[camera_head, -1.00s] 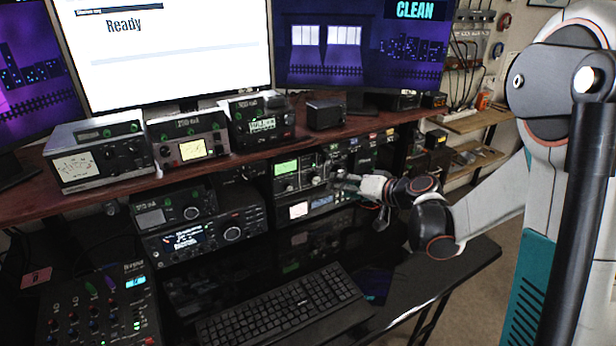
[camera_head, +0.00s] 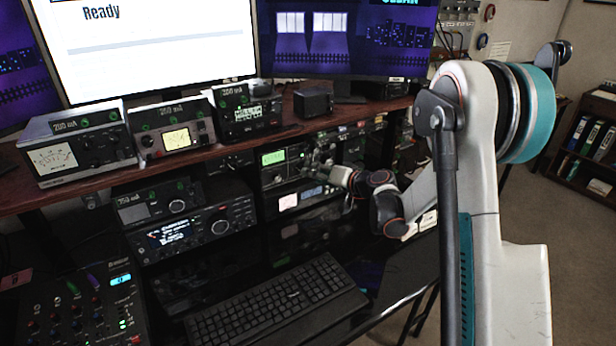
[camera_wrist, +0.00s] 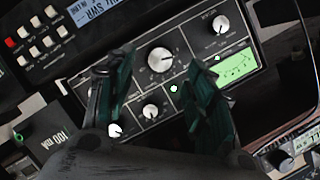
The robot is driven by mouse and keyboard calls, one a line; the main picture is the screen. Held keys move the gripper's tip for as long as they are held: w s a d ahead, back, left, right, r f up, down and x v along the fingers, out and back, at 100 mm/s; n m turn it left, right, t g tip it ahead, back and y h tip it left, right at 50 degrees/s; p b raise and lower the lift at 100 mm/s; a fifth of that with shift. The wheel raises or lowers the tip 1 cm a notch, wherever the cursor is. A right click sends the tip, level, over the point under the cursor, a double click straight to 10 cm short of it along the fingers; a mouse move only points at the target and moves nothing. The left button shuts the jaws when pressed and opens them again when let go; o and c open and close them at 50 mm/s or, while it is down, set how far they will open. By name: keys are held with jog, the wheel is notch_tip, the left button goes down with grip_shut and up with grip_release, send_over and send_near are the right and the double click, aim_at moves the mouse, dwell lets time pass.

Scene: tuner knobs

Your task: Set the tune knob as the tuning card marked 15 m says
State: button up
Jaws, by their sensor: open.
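In the wrist view a dark tuner panel (camera_wrist: 187,45) with a lit green meter fills the middle, appearing tilted. Its large knob (camera_wrist: 160,60) has a pale face and lies between and just beyond my fingertips. Smaller knobs sit at the upper right (camera_wrist: 220,24) and lower down (camera_wrist: 150,111). Lettering is too small to tell which is the tune knob. My gripper (camera_wrist: 158,75) is open, with dark green fingers either side of the large knob; contact cannot be told. In the head view the tuner's green meter (camera_head: 273,158) shows beside my gripper (camera_head: 327,166). I cannot make out a 15 m card.
A unit with a lit display (camera_head: 288,201) sits below the tuner. More radios (camera_head: 180,232) stand left, and meter boxes (camera_head: 175,138) stand on the wooden shelf (camera_head: 70,180) above. A keyboard (camera_head: 275,302) lies on the black desk in front.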

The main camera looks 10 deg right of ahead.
jog(key=shift+b+x, duration=0.55)
jog(key=shift+x, duration=1.75)
jog(key=c, duration=1.1)
